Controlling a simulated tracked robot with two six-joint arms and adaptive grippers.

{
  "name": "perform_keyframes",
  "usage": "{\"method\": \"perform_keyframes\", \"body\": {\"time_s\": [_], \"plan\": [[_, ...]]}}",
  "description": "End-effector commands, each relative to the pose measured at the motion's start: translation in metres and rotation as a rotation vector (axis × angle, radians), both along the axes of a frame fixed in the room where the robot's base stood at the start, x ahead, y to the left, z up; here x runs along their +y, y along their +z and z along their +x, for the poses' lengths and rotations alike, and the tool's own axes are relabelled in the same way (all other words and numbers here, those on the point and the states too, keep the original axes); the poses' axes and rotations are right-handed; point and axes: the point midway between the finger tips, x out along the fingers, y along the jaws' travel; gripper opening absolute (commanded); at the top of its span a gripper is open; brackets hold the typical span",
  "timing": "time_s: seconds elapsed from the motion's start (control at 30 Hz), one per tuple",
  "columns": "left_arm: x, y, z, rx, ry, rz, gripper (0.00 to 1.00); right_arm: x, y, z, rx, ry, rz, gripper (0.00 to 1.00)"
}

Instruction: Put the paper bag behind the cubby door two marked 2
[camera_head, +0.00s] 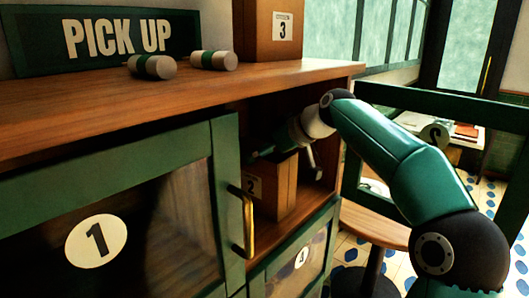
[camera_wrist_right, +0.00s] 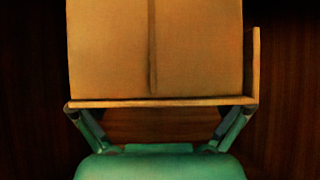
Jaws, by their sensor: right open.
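The brown paper bag (camera_head: 275,190), with a label reading 2, stands upright in the open cubby (camera_head: 322,195). The door marked 2 (camera_head: 434,134) is swung wide open to the right; its number reads mirrored through the glass. My right gripper (camera_head: 290,147) reaches into the cubby at the top of the bag. In the right wrist view the bag (camera_wrist_right: 155,50) fills the upper middle, and the open fingers (camera_wrist_right: 160,107) lie at both sides of its near edge; whether they touch it I cannot tell. My left gripper is not in view.
Door 1 (camera_head: 97,240) is shut at the left, with a brass handle (camera_head: 248,222). Door 4 (camera_head: 301,258) is shut below. On the cabinet top stand another bag marked 3 (camera_head: 268,30), two rolls (camera_head: 152,66) and a PICK UP sign (camera_head: 118,36). A round stool (camera_head: 375,225) stands at right.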

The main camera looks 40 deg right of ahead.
Motion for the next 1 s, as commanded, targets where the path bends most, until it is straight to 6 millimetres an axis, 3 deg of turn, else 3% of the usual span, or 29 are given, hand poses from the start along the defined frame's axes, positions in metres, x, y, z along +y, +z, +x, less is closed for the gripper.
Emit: {"method": "perform_keyframes", "body": {"time_s": [0.17, 0.7, 1.0], "plan": [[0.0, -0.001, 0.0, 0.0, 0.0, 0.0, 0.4, -0.002, 0.01, -0.012, -0.004, -0.003, -0.002, 1.0], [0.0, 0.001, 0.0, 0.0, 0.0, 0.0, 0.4, -0.009, 0.068, -0.087, -0.003, -0.005, -0.002, 1.0], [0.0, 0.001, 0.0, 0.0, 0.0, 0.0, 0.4, -0.009, 0.073, -0.096, -0.001, -0.002, -0.001, 1.0]]}}
